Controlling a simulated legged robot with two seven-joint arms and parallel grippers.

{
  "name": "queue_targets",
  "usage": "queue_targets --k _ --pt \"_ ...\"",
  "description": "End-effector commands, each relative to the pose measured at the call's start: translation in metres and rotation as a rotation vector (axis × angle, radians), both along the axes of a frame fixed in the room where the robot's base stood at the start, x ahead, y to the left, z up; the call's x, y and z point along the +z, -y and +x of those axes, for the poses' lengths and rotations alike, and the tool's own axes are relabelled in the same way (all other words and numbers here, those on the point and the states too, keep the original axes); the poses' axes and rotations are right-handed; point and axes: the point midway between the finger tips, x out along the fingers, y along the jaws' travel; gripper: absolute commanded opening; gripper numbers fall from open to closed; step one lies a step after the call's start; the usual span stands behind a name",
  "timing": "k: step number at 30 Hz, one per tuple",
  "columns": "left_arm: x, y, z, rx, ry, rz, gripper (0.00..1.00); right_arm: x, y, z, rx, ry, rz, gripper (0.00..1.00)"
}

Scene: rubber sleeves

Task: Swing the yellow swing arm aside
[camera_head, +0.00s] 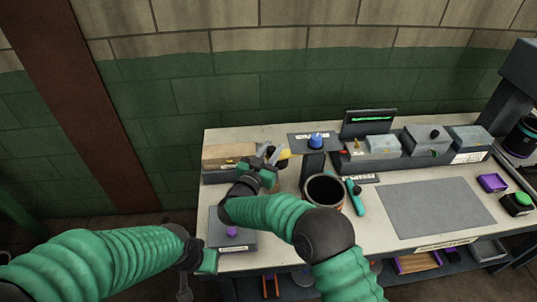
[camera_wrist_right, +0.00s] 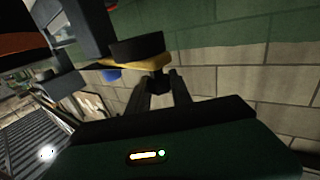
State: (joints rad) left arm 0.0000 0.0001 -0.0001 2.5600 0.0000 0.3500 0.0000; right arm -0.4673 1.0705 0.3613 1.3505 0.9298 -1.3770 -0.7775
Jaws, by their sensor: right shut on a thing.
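The yellow swing arm (camera_head: 284,154) shows as a small yellow piece just beyond my right gripper (camera_head: 268,156), near the back left of the bench. In the right wrist view the yellow arm (camera_wrist_right: 146,61) crosses above my right gripper (camera_wrist_right: 160,86), with a black round part on top. A dark peg under its end sits between the two fingers, which are shut on it. The arm's other end is partly hidden behind dark parts. My left gripper (camera_head: 185,288) hangs low at the bench's front left edge, away from the swing arm; its fingers are too unclear to judge.
A blue knob (camera_head: 316,139) tops a grey stand right of the swing arm. A black-mouthed pot (camera_head: 324,189) and a teal tool (camera_head: 355,198) lie nearby. A tan box (camera_head: 227,153) stands left. The grey mat (camera_head: 435,207) is clear.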

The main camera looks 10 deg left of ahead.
Motion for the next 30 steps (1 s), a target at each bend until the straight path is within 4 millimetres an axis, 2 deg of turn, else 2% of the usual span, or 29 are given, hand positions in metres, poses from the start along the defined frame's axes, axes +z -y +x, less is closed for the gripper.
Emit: queue_targets --k 14,15,19,30 --pt "-0.0008 0.0001 0.0 0.0 0.0 0.0 0.36 -0.0014 -0.0064 0.001 -0.001 -0.004 -0.002 0.0" --pt "-0.0008 0.0001 0.0 0.0 0.0 0.0 0.36 -0.0015 -0.0065 0.001 -0.001 -0.004 -0.002 0.31" --pt "-0.0008 0.0001 0.0 0.0 0.0 0.0 0.36 -0.0014 -0.0059 0.0012 -0.003 -0.003 -0.002 0.48" --pt "-0.0008 0.0 0.0 0.0 0.0 0.0 0.36 -0.0011 -0.0037 0.0018 -0.005 -0.002 -0.003 0.48"
